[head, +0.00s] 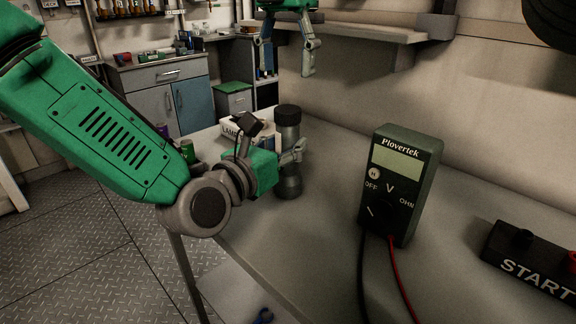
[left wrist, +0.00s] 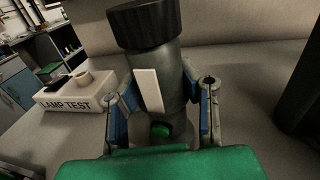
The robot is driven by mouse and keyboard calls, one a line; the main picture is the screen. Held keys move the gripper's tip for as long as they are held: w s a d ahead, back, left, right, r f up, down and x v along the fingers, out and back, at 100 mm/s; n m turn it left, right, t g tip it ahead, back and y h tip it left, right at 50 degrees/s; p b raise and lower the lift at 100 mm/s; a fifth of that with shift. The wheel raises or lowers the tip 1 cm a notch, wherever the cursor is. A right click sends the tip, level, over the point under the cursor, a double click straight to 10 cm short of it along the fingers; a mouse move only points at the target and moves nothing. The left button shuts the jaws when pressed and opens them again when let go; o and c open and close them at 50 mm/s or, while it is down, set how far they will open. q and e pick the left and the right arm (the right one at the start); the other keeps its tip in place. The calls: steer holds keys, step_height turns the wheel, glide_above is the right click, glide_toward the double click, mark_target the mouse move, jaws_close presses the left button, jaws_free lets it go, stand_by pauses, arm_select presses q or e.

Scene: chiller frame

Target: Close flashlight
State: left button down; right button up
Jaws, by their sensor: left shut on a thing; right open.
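The flashlight (head: 288,130) stands upright on the bench, a grey cylinder with a wide black top. In the left wrist view the flashlight (left wrist: 168,68) fills the middle, with a white strip and a green button on its side. My left gripper (head: 291,152) is shut around the flashlight's body, below the black top; its fingers (left wrist: 158,105) lie on both sides of it. My right gripper (head: 290,55) hangs open and empty above the flashlight, near the shelf. The seam between top and body shows no clear gap.
A white lamp test box (head: 231,131) stands behind the flashlight; it also shows in the left wrist view (left wrist: 75,98). A multimeter (head: 401,185) with black and red leads stands to the right. A START box (head: 535,258) lies at far right. The front middle of the bench is clear.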

mark_target(287, 108)
steer(key=n, duration=0.6)
steer(key=shift+n, duration=0.4)
steer(key=n, duration=0.4)
steer(key=shift+n, duration=0.3)
steer(key=shift+f, duration=4)
